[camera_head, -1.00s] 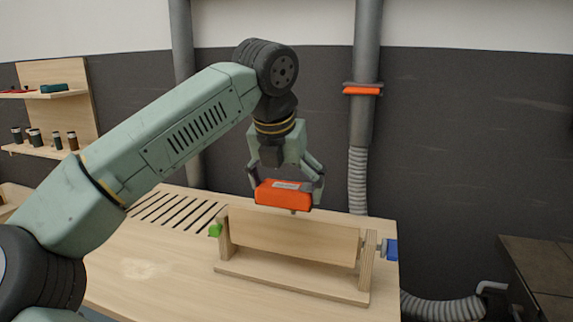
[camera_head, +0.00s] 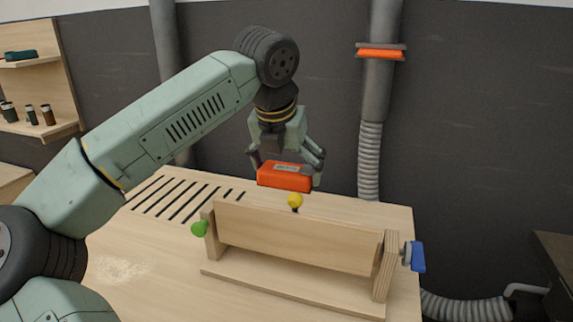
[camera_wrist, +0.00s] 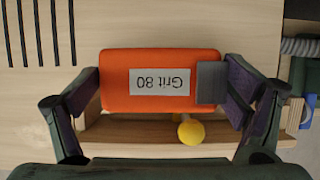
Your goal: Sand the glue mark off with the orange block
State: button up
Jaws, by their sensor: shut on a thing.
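My gripper (camera_head: 285,168) is shut on the orange block (camera_head: 284,178), holding it by its two ends above the bench. In the wrist view the block (camera_wrist: 125,85) shows a "Grit 80" label, upside down, and a grey patch at its right end. The block is apart from the wooden workpiece (camera_head: 295,238), a long board held between two end posts of a wooden stand (camera_head: 290,292). A yellow ball knob (camera_head: 295,200) shows just below the block; it is also in the wrist view (camera_wrist: 191,132). I cannot make out a glue mark in either view.
The stand has a green knob (camera_head: 200,229) at left and a blue handle (camera_head: 417,256) at right. Pale dust (camera_head: 120,270) lies on the bench, left of the stand. Slots (camera_head: 185,200) cut the bench behind. A grey duct (camera_head: 378,110) rises behind the bench.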

jog(key=shift+f+b, duration=1.75)
jog(key=shift+f, duration=1.35)
jog(key=shift+f+b, duration=0.5)
jog(key=shift+f, duration=0.1)
jog(key=shift+w+a, duration=0.1)
jog(key=shift+a, duration=0.05)
jog(key=shift+w+a, duration=0.2)
jog(key=shift+a, duration=0.4)
jog(key=shift+w+a, duration=0.2)
jog(key=shift+a, duration=0.4)
jog(key=shift+s+d+f+b, duration=0.1)
jog(key=shift+s+d+b, duration=0.15)
jog(key=shift+d, duration=0.45)
jog(key=shift+s+d+b, duration=0.1)
jog(key=shift+s+d, duration=0.15)
jog(key=shift+d, duration=0.45)
jog(key=shift+w+a, duration=0.25)
jog(key=shift+a, duration=0.45)
jog(key=shift+w+a, duration=0.25)
jog(key=shift+a, duration=0.4)
jog(key=shift+s+d, duration=0.25)
jog(key=shift+d, duration=0.45)
jog(key=shift+s+d, duration=0.2)
jog(key=shift+d, duration=0.45)
jog(key=shift+w+a, duration=0.25)
jog(key=shift+a, duration=0.45)
jog(key=shift+w+a, duration=0.2)
jog(key=shift+a, duration=0.5)
